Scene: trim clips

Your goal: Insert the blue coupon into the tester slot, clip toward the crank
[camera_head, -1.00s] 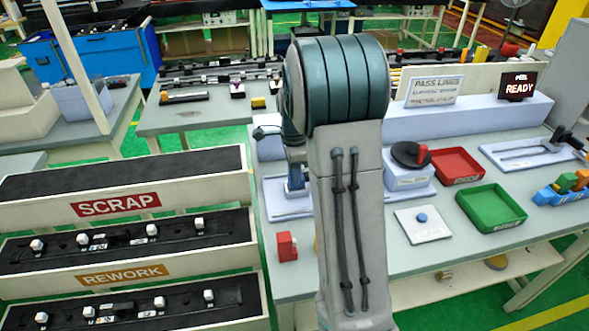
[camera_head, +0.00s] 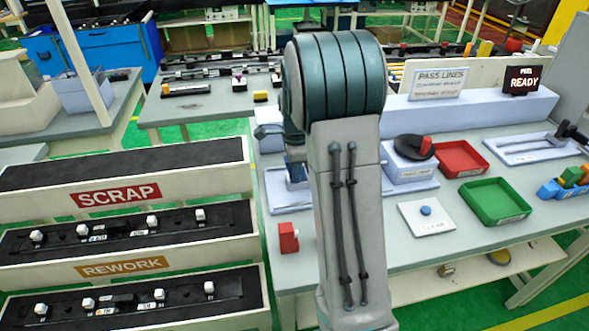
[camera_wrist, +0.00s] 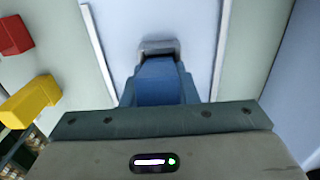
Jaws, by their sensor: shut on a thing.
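In the wrist view my gripper (camera_wrist: 158,78) is shut on a blue piece (camera_wrist: 158,88), seemingly the blue coupon. A grey end piece (camera_wrist: 157,48) shows at its far end; I cannot tell whether it is the clip. A pale surface with raised edges lies beyond it. In the head view my arm hides most of the gripper and the pale plate (camera_head: 283,197) near it. A pale unit (camera_head: 408,172) with a black disc and red knob (camera_head: 427,141) stands right of my arm. A white frame (camera_head: 538,149) with a black handle is farther right. The slot is not clear.
A red block (camera_head: 288,237) stands near the table's left edge; it and a yellow block (camera_wrist: 30,102) show in the wrist view. Red (camera_head: 460,160) and green (camera_head: 497,203) trays and a white pad (camera_head: 428,220) lie to the right. SCRAP and REWORK racks (camera_head: 125,265) stand left.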

